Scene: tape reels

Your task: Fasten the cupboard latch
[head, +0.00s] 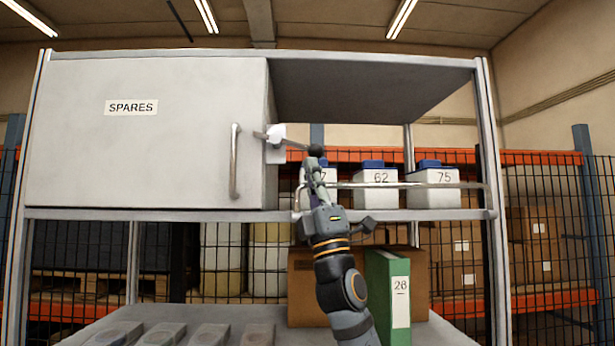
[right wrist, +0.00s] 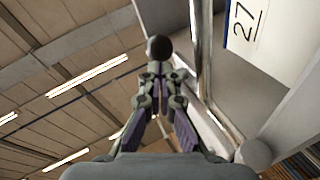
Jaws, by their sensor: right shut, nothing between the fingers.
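The cupboard door (head: 75,160), labelled SPARES, stands shut or nearly so, with a vertical metal handle (head: 235,162) near its right edge. The cupboard latch (head: 275,138) has a pale plate beside that edge. Its lever slopes slightly down to the right and ends in a black knob (head: 316,150). A short tongue points left towards the door; I cannot tell if it is engaged. My right gripper (head: 315,168) is shut and empty, just below the knob. In the right wrist view the knob (right wrist: 158,47) sits just beyond my shut fingertips (right wrist: 160,72); contact is unclear.
White boxes with blue tops, marked 62 (head: 376,188) and 75 (head: 433,190), stand on the open shelf behind a metal rail (head: 400,185). Another box, marked 27 (right wrist: 245,25), is close to my right gripper. A green binder (head: 388,290) and a cardboard box stand below.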

